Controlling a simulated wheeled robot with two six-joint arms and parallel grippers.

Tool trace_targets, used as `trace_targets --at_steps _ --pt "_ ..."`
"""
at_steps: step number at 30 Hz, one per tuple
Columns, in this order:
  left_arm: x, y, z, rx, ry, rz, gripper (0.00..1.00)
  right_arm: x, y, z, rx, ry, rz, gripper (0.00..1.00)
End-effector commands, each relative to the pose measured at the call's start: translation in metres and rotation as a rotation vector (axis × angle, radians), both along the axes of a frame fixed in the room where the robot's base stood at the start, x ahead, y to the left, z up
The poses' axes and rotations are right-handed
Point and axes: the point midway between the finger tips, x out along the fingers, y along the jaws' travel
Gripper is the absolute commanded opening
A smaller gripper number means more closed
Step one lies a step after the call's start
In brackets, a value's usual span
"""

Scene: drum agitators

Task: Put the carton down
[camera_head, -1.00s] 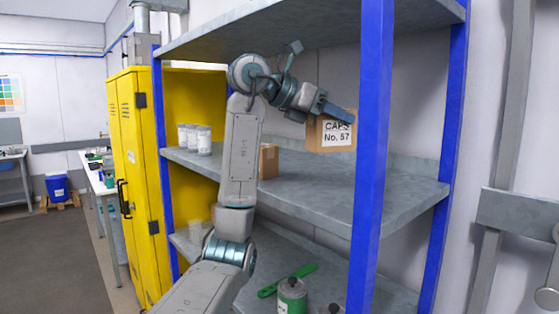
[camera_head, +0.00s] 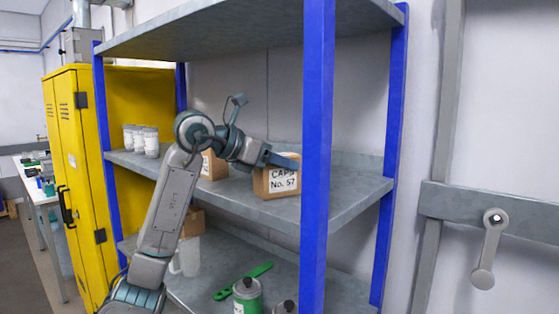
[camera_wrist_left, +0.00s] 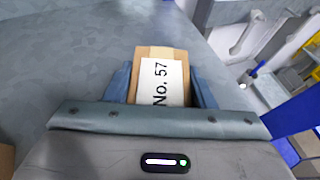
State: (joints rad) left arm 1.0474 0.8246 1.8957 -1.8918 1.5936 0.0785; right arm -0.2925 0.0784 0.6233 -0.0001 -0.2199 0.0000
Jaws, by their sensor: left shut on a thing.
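The carton (camera_head: 277,181) is a small brown box with a white label reading "CAPS No. 57". In the head view it is upright at the middle shelf (camera_head: 338,200), near the front edge; whether its base touches the shelf I cannot tell. My left gripper (camera_head: 287,162) reaches in from the left and is shut on the carton near its top. In the left wrist view the carton (camera_wrist_left: 160,72) sits between the two blue-grey fingers, its label partly hidden by the gripper body. My right gripper is not in view.
A blue post (camera_head: 317,130) rises just right of the carton. The lower shelf holds a green-labelled can (camera_head: 247,297) and a green tool (camera_head: 243,281).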

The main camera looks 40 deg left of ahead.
Motion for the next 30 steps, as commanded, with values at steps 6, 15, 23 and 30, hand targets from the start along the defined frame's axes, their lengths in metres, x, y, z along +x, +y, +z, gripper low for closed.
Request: trace_targets --at_steps 6,15,23,30 --pt "0.000 0.000 0.000 0.000 -0.001 0.000 0.23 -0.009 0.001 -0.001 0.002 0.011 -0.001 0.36" --pt "0.000 0.000 -0.002 0.000 0.000 0.000 0.72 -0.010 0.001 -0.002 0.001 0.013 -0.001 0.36" --pt "0.000 0.000 0.002 -0.001 -0.001 -0.001 0.72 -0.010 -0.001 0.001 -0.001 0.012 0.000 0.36" --pt "-0.031 0.017 0.011 0.003 -0.004 0.005 0.72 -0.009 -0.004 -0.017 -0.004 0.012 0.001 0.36"
